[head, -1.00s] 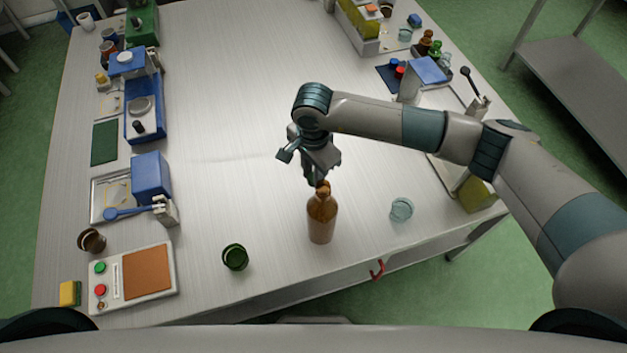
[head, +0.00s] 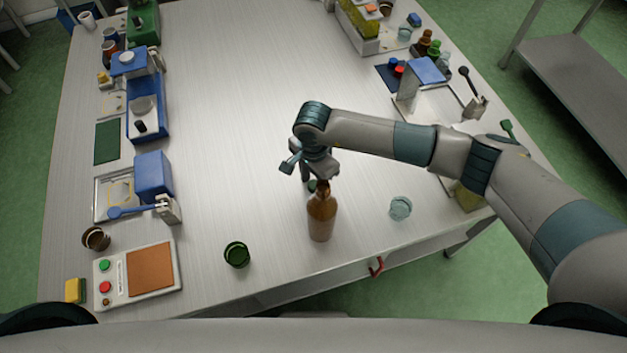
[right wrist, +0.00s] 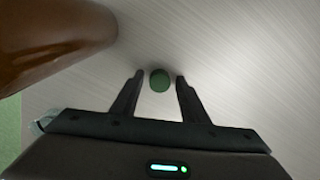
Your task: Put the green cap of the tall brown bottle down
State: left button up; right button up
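The tall brown bottle (head: 321,216) stands upright and uncapped near the front middle of the table; part of it also shows large at the upper left of the right wrist view (right wrist: 45,40). The small round green cap (head: 311,186) is just behind the bottle, beneath my right gripper (head: 316,177). In the right wrist view the cap (right wrist: 160,80) sits between the two fingertips with a gap on each side. It seems to be at the table surface, though contact is hard to tell. My right gripper is open. My left gripper is not in view.
A dark green cup (head: 237,255) stands left of the bottle and a clear glass (head: 400,208) right of it. A panel with buttons (head: 150,270) lies at front left. Blue equipment lines the left edge. The table middle behind the gripper is clear.

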aim_at(313, 184)
jog(key=shift+r, duration=0.25)
jog(key=shift+r, duration=0.35)
notch_tip(313, 184, up, 11)
jog(key=b, duration=0.4)
jog(key=shift+b, duration=0.35)
jog(key=shift+r, duration=0.1)
